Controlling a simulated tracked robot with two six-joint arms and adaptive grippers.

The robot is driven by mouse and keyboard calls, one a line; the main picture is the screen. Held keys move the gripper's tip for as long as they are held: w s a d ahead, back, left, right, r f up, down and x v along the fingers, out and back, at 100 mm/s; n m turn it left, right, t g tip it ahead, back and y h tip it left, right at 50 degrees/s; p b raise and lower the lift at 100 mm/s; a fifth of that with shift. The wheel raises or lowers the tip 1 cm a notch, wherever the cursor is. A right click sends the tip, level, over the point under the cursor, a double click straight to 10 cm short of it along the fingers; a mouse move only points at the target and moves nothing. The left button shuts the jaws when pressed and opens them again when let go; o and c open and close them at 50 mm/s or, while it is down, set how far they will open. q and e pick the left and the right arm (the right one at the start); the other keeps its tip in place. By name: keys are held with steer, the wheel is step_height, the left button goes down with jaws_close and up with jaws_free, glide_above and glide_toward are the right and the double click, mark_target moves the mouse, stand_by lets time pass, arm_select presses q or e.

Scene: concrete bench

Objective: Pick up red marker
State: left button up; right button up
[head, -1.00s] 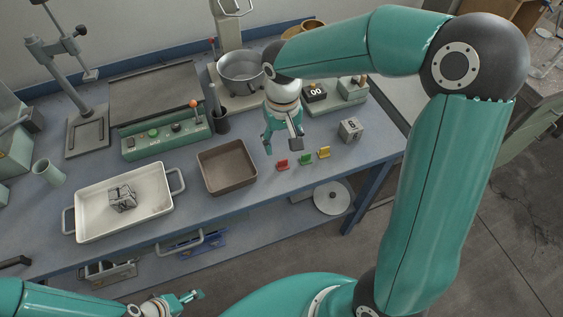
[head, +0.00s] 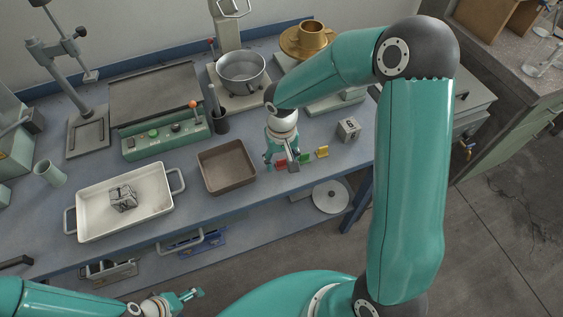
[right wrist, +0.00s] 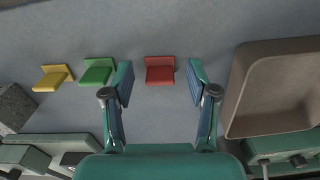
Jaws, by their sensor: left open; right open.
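The red marker (right wrist: 160,70) is a small red L-shaped piece on the blue-grey bench. In the right wrist view it lies between and just beyond the fingertips of my right gripper (right wrist: 160,85), which is open and empty. In the head view the right gripper (head: 281,168) is low over the bench and partly covers the red marker (head: 281,163). My left gripper (head: 190,295) is open at the lower left, in front of the bench and far from the marker.
The green marker (right wrist: 97,71) and yellow marker (right wrist: 53,78) lie in a row beside the red one. A brown tray (right wrist: 241,100) is close on the other side. A metal cube (head: 348,129) stands behind the row.

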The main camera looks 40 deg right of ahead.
steer(key=c, duration=0.9)
steer(key=shift+o, duration=0.2)
steer(key=shift+r, duration=0.1)
